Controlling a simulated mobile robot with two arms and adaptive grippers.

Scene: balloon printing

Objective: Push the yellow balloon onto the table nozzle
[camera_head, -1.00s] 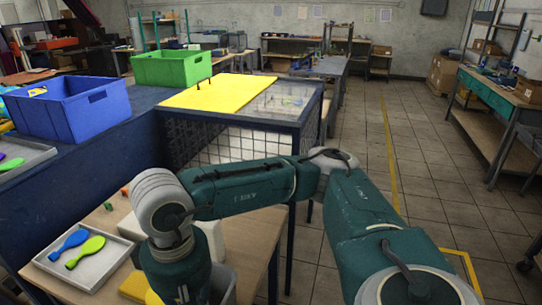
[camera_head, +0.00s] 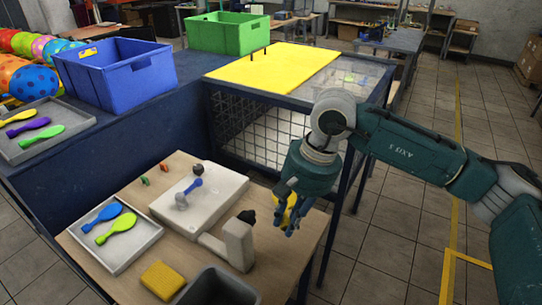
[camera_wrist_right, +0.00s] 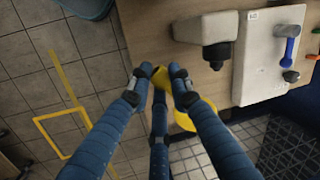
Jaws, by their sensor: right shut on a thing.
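My right gripper (camera_head: 287,212) hangs over the right side of the wooden table, shut on the yellow balloon (camera_head: 292,199). In the right wrist view the fingers (camera_wrist_right: 160,82) close around the balloon's narrow part, and its wider yellow end (camera_wrist_right: 203,113) shows beside one finger. The table nozzle (camera_head: 247,216) is a black tip on a pale upright post at the table's right side. It also shows in the right wrist view (camera_wrist_right: 217,57), to the right of the fingertips. The balloon is apart from it. My left gripper is out of view.
A pale machine block (camera_head: 205,197) with a blue lever stands mid-table. A tray (camera_head: 148,232) holds a blue and a green balloon. A yellow sponge (camera_head: 162,280) and a dark bin (camera_head: 218,288) sit at the front. A mesh-sided cage table (camera_head: 270,128) stands behind.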

